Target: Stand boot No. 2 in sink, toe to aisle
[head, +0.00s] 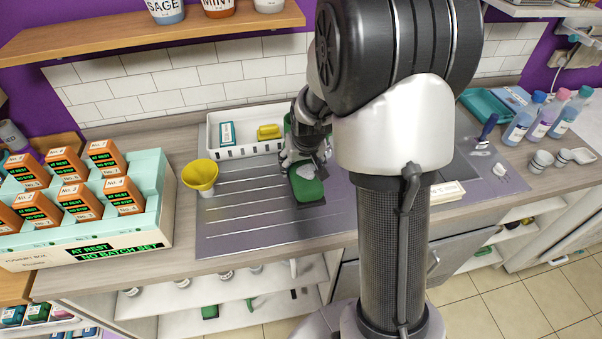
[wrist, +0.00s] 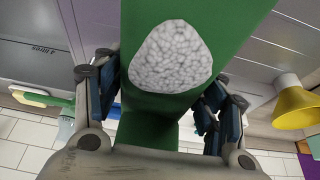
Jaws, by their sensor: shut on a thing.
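A green boot (head: 308,190) with a pale grey mottled patch is in my gripper (head: 303,155), over the ribbed metal drainboard (head: 238,220). In the wrist view the boot (wrist: 140,105) lies between the two dark-padded fingers of my gripper (wrist: 160,95), which are shut on it. Its green end points toward the front edge in the head view. I cannot tell whether it touches the drainboard, and no number shows on it.
A white bin (head: 240,145) with a yellow item (head: 269,131) is behind. Orange boxes (head: 124,196) fill a mint rack at left. Bottles (head: 522,120) and small cups (head: 541,161) stand at right. A shelf (head: 150,38) hangs above.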

